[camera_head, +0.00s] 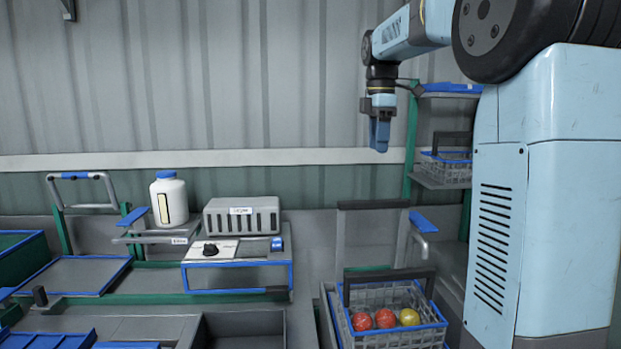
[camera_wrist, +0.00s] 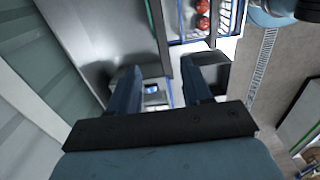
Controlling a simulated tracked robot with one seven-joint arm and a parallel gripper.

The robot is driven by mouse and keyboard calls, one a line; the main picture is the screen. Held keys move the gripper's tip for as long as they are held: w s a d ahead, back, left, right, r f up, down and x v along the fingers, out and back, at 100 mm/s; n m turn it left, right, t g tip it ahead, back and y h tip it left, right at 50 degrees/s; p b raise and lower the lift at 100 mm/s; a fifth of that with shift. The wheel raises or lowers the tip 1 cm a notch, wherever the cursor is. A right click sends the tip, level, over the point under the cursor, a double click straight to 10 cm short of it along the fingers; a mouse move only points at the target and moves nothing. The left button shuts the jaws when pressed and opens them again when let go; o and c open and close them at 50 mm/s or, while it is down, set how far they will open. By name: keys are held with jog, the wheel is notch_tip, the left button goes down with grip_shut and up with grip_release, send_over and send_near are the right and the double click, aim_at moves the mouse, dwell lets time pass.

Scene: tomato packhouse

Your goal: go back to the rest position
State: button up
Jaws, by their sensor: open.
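My gripper (camera_head: 380,135) hangs from my raised arm at the upper right of the head view, pointing down in front of the wall. It is well above the bench and the crate and touches nothing. In the wrist view my gripper (camera_wrist: 170,85) shows two fingers spread apart, with nothing between them.
Below it stands a grey crate (camera_head: 395,341) with two red tomatoes (camera_head: 373,320) and a yellow one (camera_head: 409,317). A shelf rack (camera_head: 440,184) holds another basket. On the left are a white bottle (camera_head: 169,203) and a grey device (camera_head: 241,217). The air around the gripper is clear.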

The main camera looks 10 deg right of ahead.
jog(key=s+a+f+m+t, duration=0.2)
jog(key=s+f+m, duration=0.3)
jog(key=s, duration=0.4)
jog(key=s+a+f+m+t, duration=0.1)
jog(key=s+f+m, duration=0.4)
jog(key=s, duration=0.4)
jog(key=s+a+f+m+t, duration=0.2)
jog(key=s+f+m, duration=0.3)
jog(key=s, duration=0.5)
jog(key=shift+a+f+m+t, duration=0.3)
jog(key=shift+a+f+m, duration=0.05)
jog(key=shift+m, duration=0.65)
